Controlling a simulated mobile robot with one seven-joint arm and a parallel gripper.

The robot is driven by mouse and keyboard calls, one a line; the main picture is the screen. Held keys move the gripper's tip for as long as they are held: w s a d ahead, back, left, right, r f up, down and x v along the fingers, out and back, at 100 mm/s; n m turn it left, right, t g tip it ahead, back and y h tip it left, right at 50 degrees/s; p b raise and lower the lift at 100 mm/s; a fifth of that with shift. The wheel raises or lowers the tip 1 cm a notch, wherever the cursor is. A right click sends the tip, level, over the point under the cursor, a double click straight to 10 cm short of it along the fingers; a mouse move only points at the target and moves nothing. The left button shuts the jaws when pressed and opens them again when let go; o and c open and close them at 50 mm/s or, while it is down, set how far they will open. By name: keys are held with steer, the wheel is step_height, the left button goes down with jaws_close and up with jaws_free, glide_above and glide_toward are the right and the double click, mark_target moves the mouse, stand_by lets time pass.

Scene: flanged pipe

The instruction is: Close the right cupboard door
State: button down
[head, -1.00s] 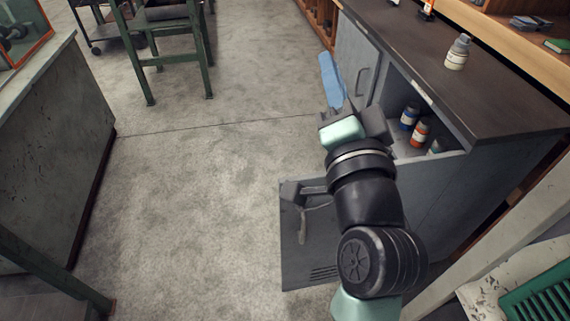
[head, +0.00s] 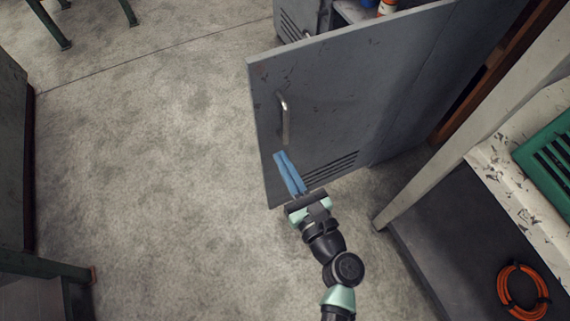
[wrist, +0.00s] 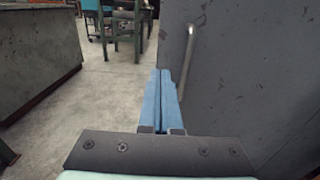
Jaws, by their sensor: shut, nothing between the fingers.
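The right cupboard door (head: 345,100) is grey and stands swung wide open from the cupboard, its handle side facing me. Its metal bar handle (head: 285,117) is near the free edge, with vent slots lower down. My gripper (head: 284,158) is shut and empty, its blue fingers just below the handle and in front of the door's face. In the wrist view the fingertips (wrist: 162,75) are near the door's free edge, left of the handle (wrist: 189,60). I cannot tell whether they touch the door (wrist: 250,80).
Inside the cupboard, an orange bottle (head: 386,8) shows at the top. The other cupboard door (head: 298,18) is behind the open one. A pale bench post (head: 440,150) and an orange cable coil (head: 523,291) are at right.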

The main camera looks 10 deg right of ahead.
mark_target(258, 116)
steer(key=b+x, duration=0.1)
steer(key=x, duration=0.9)
steer(key=shift+a, duration=0.1)
steer(key=shift+w, duration=0.2)
